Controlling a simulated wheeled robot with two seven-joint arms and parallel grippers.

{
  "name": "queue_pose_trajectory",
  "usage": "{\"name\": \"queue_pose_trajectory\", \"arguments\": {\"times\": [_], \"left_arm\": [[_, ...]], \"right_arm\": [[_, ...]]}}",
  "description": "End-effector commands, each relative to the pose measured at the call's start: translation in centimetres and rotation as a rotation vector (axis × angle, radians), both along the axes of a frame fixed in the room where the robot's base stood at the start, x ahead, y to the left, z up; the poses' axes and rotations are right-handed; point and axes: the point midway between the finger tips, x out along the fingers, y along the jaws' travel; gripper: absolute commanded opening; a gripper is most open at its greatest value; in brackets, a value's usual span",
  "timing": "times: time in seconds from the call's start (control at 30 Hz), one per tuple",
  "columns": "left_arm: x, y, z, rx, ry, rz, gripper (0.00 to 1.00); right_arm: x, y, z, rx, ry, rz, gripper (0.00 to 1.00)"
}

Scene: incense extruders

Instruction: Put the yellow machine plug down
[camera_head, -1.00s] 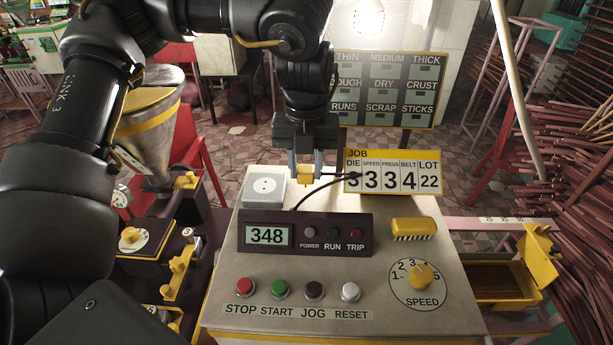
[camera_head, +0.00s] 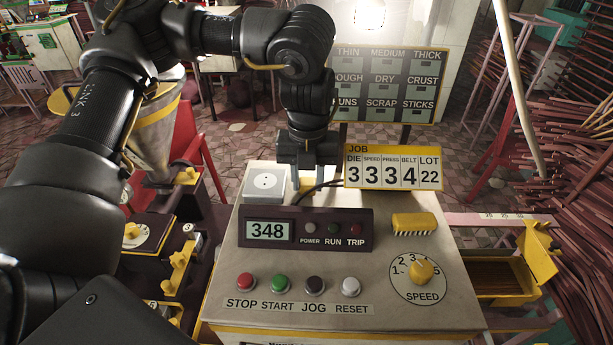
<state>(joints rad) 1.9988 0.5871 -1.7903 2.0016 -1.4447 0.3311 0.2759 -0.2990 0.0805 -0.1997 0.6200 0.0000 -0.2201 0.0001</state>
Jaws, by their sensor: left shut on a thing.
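My left gripper (camera_head: 307,184) points down behind the display box on the machine's top panel, between the white socket and the job board. It is shut on the yellow machine plug (camera_head: 306,186), which shows only as a small bit of yellow between the fingers. The plug is low, close to the panel; I cannot tell whether it touches. A black cable (camera_head: 323,186) curves from behind the display toward the plug. The white socket (camera_head: 265,187) is just left of the gripper, with nothing in it. My right gripper is not in view.
The display box (camera_head: 306,230) reading 348 stands in front of the gripper. The JOB board (camera_head: 393,167) stands close on its right. A yellow brush (camera_head: 414,223), a SPEED knob (camera_head: 421,271) and several buttons are on the panel (camera_head: 370,258).

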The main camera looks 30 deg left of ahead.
Motion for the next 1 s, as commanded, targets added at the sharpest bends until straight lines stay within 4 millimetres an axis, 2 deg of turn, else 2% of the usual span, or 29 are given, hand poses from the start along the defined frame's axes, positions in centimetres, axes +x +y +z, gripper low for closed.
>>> {"name": "queue_pose_trajectory", "arguments": {"times": [0.17, 0.2, 0.33, 0.67, 0.77, 0.83, 1.0], "left_arm": [[0.0, 0.0, -0.2, 0.0, -0.001, 0.0, 0.09], [0.0, 0.0, -0.2, 0.0, -0.001, 0.0, 0.37], [0.0, 0.0, -0.2, 0.0, -0.001, 0.0, 0.54], [0.0, 0.0, 0.2, 0.001, -0.002, 0.0, 0.54], [0.1, 0.0, 1.6, 0.001, -0.004, 0.0, 0.54], [0.1, 0.0, 2.2, 0.0, -0.005, 0.001, 0.54], [0.2, 0.0, 6.2, 0.0, -0.008, 0.002, 0.54]], "right_arm": [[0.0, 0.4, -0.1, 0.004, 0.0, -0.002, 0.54], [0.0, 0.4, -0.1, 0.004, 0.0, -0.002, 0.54], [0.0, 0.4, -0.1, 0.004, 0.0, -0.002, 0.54], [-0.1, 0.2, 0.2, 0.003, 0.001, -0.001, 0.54], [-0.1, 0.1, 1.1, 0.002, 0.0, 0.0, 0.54], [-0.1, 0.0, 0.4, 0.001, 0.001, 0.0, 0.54], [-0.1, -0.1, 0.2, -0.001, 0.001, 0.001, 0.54]]}}
